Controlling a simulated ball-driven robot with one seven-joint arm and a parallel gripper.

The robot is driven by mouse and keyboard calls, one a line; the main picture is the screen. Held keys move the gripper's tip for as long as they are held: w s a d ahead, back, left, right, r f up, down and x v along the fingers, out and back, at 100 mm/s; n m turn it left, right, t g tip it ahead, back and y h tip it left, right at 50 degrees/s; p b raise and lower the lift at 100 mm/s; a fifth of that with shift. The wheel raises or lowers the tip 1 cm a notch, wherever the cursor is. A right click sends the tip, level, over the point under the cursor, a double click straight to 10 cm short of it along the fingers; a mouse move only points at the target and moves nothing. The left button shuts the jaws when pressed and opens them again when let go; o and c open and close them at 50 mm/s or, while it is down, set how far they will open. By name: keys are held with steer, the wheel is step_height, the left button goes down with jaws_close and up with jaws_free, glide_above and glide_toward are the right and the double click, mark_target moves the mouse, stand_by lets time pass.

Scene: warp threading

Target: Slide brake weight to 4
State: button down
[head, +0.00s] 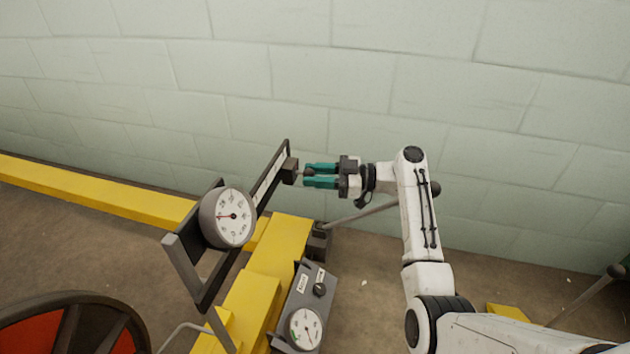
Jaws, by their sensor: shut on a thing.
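The brake weight (289,171) is a small dark block on a dark slanted bar with a white scale strip (269,175). It sits near the bar's upper right end. The numbers on the strip are too small to read. My gripper (306,175), with teal fingers, comes from the right and is shut on the weight's short knob, which is mostly hidden between the fingertips.
A round dial gauge (227,217) stands by the bar's lower end. Below is a grey panel (312,290) with a second dial. Yellow beams (283,245) run under the bar. A red and black wheel (75,325) is at the lower left. A block wall (300,60) stands behind.

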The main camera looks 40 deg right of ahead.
steer(key=shift+w+d, duration=0.1)
steer(key=shift+d, duration=0.2)
steer(key=c, duration=0.8)
jaws_free()
steer(key=p+v, duration=0.1)
steer(key=v, duration=0.9)
steer(key=shift+s+d+p, duration=0.2)
steer(key=shift+s+p, duration=0.15)
steer(key=shift+s, duration=0.05)
